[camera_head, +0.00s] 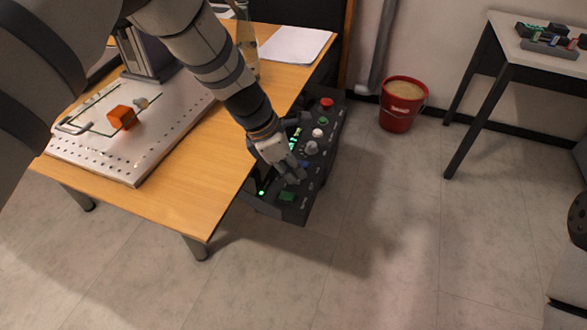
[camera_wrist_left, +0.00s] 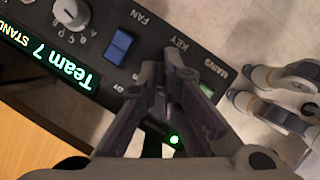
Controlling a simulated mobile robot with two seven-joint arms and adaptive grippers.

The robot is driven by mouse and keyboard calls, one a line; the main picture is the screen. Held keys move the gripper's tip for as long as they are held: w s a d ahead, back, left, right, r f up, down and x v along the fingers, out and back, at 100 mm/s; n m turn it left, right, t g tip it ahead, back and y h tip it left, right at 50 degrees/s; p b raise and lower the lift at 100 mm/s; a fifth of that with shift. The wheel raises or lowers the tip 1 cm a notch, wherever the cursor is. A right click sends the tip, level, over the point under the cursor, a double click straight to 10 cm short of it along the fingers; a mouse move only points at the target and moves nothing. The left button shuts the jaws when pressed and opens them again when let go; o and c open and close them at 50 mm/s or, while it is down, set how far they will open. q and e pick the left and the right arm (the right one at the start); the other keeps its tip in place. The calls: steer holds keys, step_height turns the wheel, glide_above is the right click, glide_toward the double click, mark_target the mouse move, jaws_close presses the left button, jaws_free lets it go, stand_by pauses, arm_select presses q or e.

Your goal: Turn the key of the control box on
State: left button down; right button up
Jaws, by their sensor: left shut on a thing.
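The dark control box (camera_head: 318,165) stands low on the floor beside the wooden table, with its panel facing up. My left gripper (camera_head: 291,177) reaches down over the near half of the panel. In the left wrist view, its fingers (camera_wrist_left: 172,95) are closed at the spot below the KEY label, between the blue FAN switch (camera_wrist_left: 120,47) and the green MAINS button (camera_wrist_left: 208,90). The fingers hide the key, so its angle cannot be seen. A green lit screen (camera_wrist_left: 55,55) reads "Team 7" and "STAND".
The wooden table (camera_head: 222,150) edge runs close beside my left arm and carries a perforated plate (camera_head: 150,165) with an orange block (camera_head: 122,117). A red emergency button (camera_head: 327,102) is at the box's far end. A red bucket (camera_head: 400,115) stands behind right; the floor in front is free.

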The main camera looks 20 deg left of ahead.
arm_select(q)
steer(key=m, duration=0.2)
steer(key=m+g+b, duration=0.1)
steer(key=m, duration=0.1)
steer(key=shift+w+a+f+m+g+h, duration=0.1)
steer(key=shift+f+m+g+h, duration=0.1)
steer(key=shift+m+g+h, duration=0.1)
steer(key=m+g+b, duration=0.1)
steer(key=m, duration=0.2)
steer(key=shift+w+m+b, duration=0.1)
steer(key=shift+m+b, duration=0.25)
steer(key=shift+m, duration=0.05)
steer(key=m+g+b, duration=0.2)
steer(key=m, duration=0.2)
steer(key=shift+w, duration=0.1)
steer(key=shift+r+m+g+y+b, duration=0.15)
steer(key=shift+m+g+y+b, duration=0.4)
steer(key=shift+m, duration=0.95)
arm_select(e)
steer(key=s+f+g, duration=0.2)
steer(key=s+f, duration=0.3)
steer(key=f, duration=0.1)
steer(key=shift+s+f, duration=0.2)
arm_select(q)
steer(key=c, duration=1.8)
jaws_free()
steer(key=shift+w+r, duration=0.1)
